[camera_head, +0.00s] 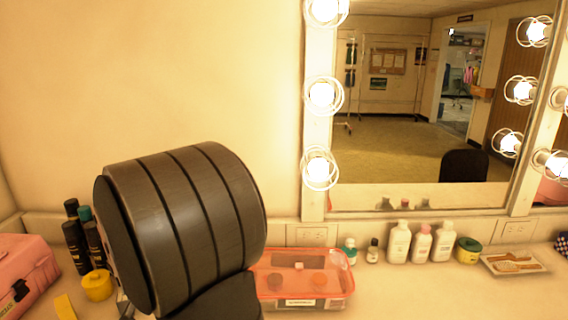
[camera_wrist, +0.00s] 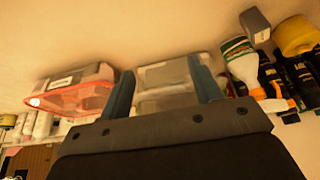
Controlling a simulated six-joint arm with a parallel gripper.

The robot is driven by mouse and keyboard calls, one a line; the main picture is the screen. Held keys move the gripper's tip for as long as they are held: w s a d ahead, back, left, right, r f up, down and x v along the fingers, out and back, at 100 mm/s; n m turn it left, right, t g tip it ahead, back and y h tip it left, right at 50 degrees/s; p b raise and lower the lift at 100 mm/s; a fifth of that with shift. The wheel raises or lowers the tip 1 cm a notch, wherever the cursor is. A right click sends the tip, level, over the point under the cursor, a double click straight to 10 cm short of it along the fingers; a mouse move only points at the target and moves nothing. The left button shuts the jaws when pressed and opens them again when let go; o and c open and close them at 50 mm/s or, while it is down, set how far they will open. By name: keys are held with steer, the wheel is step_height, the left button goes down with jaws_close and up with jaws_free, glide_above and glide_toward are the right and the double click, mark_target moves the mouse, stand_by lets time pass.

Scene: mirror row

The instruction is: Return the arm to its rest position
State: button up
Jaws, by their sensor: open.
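My gripper (camera_wrist: 162,75) shows in the wrist view with its two blue-grey fingers spread well apart and nothing held between them. A clear box with a grey lid (camera_wrist: 165,75) appears beyond the gap between the fingers; I cannot tell how far off it is. In the head view my own dark, banded arm link fills the lower middle and hides part of the counter. My gripper itself does not show clearly there.
A clear, red-rimmed box (camera_head: 303,280) stands right of my arm link. White bottles (camera_head: 399,243) and a tray (camera_head: 515,263) line the counter below the mirror (camera_head: 400,190). A pink case (camera_head: 25,275), dark bottles (camera_head: 76,240) and a yellow roll (camera_head: 97,286) stand left.

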steer(key=w+d+m+h, duration=0.1)
steer(key=w+d+m, duration=0.2)
steer(key=w+d, duration=0.5)
steer(key=w+d+r+m+h, duration=0.1)
steer(key=w+d+m, duration=0.1)
steer(key=w+d, duration=0.7)
steer(key=d, duration=0.6)
steer(key=shift+w+d+m+g, duration=0.15)
steer(key=shift+w+m+g, duration=0.15)
steer(key=shift+m, duration=0.1)
steer(key=shift+r, duration=0.1)
steer(key=s+a+n, duration=0.2)
steer(key=s+a, duration=0.4)
steer(key=a, duration=0.3)
steer(key=s+a+n+y, duration=0.1)
steer(key=s+a+n, duration=0.1)
steer(key=s+a, duration=0.3)
steer(key=shift+s+a+f, duration=0.2)
steer(key=shift+s+a, duration=0.2)
steer(key=shift+a, duration=1.85)
